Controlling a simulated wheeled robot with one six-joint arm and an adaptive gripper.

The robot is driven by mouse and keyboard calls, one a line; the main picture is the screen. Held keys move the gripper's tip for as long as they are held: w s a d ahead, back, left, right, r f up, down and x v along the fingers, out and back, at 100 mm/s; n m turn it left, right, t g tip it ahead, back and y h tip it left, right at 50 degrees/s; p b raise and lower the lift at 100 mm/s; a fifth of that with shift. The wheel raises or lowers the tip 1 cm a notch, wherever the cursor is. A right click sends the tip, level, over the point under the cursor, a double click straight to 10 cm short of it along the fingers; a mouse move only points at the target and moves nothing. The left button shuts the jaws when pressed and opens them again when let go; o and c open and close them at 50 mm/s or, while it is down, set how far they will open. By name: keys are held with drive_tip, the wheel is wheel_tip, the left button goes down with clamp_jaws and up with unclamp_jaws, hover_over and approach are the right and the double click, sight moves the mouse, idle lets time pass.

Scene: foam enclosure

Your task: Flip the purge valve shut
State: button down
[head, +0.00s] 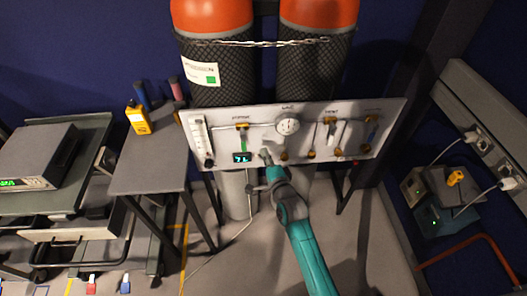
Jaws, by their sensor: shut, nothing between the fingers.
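A pale valve panel (388,112) is fixed in front of two gas cylinders. It carries several lever valves, and their labels are too small to read surely, so I cannot tell which is the purge valve. A green-handled valve (243,143) at the left of the panel has its lever hanging down. My gripper (265,156) is shut and empty at the panel's lower middle, just right of the green handle. I cannot tell whether it touches the panel.
Orange-topped cylinders (212,15) stand behind. A side table (150,165) with a yellow meter (138,118) is left. Sockets and boxes (440,192) are right.

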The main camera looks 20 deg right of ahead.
drive_tip(key=s, duration=0.7)
drive_tip(key=shift+s+a, duration=0.2)
drive_tip(key=shift+s, duration=0.2)
